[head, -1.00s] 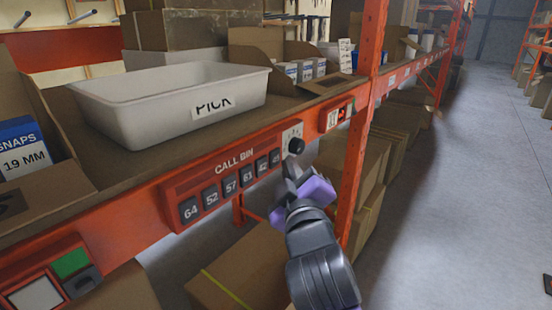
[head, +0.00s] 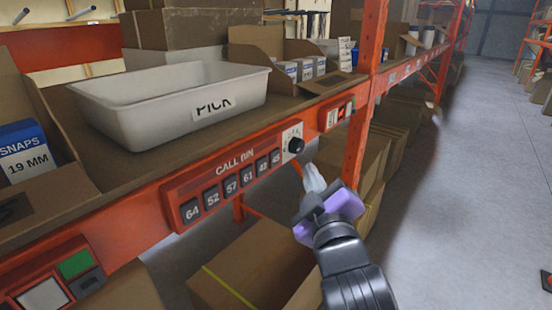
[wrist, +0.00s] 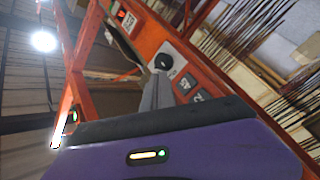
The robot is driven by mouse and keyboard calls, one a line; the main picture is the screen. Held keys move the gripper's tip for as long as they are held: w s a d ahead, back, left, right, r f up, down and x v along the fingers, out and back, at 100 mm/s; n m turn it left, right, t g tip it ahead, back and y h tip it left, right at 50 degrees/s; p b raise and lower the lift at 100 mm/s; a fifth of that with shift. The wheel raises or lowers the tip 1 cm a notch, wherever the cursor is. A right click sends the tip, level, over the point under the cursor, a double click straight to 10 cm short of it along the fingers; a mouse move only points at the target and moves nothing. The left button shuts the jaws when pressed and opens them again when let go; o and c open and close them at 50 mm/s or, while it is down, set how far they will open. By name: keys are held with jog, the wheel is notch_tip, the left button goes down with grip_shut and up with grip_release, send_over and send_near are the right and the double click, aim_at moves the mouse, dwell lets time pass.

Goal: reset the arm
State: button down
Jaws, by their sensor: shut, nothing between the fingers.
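My gripper (head: 314,178) is in front of the orange shelf beam, just below and to the right of the black knob (head: 296,145) at the right end of the call bin panel (head: 232,177). Its fingers are together and hold nothing. A small gap shows between the fingertips and the knob. In the wrist view the closed fingers (wrist: 157,92) point toward the knob (wrist: 162,63) on its white plate. The numbered keys run to the left of the knob.
A white PICK bin (head: 170,105) stands on the shelf. An orange upright post (head: 366,100) rises right of the panel. Cardboard boxes (head: 255,265) sit below the beam. The aisle floor (head: 470,200) to the right is mostly clear.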

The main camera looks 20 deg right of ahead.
jog(key=s+f+m+g+y, duration=0.1)
jog(key=s+f+m, duration=0.1)
jog(key=s+f, duration=0.5)
jog(key=s+f+m+g+y, duration=0.1)
jog(key=s+f+m, duration=0.2)
jog(key=s, duration=1.7)
jog(key=s+f+m+g+y, duration=0.1)
jog(key=s+f+m, duration=0.1)
jog(key=s+f, duration=1)
jog(key=shift+s+a+m+g, duration=0.2)
jog(key=shift+s+m+g, duration=0.2)
jog(key=shift+s, duration=0.75)
